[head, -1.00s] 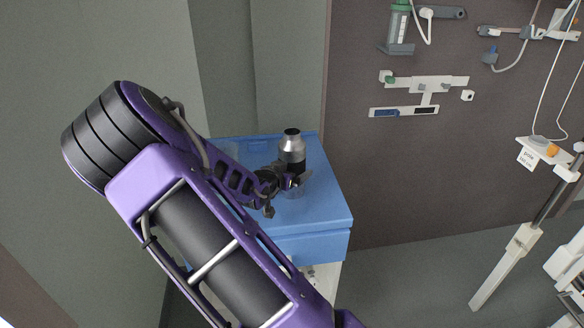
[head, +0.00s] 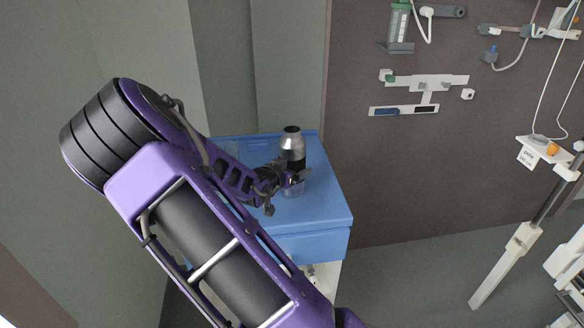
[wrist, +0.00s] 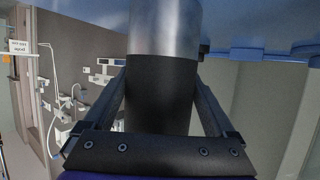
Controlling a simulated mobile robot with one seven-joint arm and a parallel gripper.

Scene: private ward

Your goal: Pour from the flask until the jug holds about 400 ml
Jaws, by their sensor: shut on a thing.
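The flask (head: 292,147) is upright over the blue cart top, with a dark cap, a silver upper part and a dark band. My gripper (head: 294,178) is around its lower half and shut on it. In the wrist view the flask (wrist: 163,85) fills the middle between my two fingers, silver above and black below. I cannot tell whether its base touches the cart top. A faint see-through shape (head: 229,148) at the back left of the cart may be the jug. My arm hides part of it, and no liquid level shows.
The blue cart top (head: 325,205) has free room to the right and in front of the flask. Walls stand close behind it. A wall rail (head: 405,110) and a drip stand (head: 530,225) are farther right.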

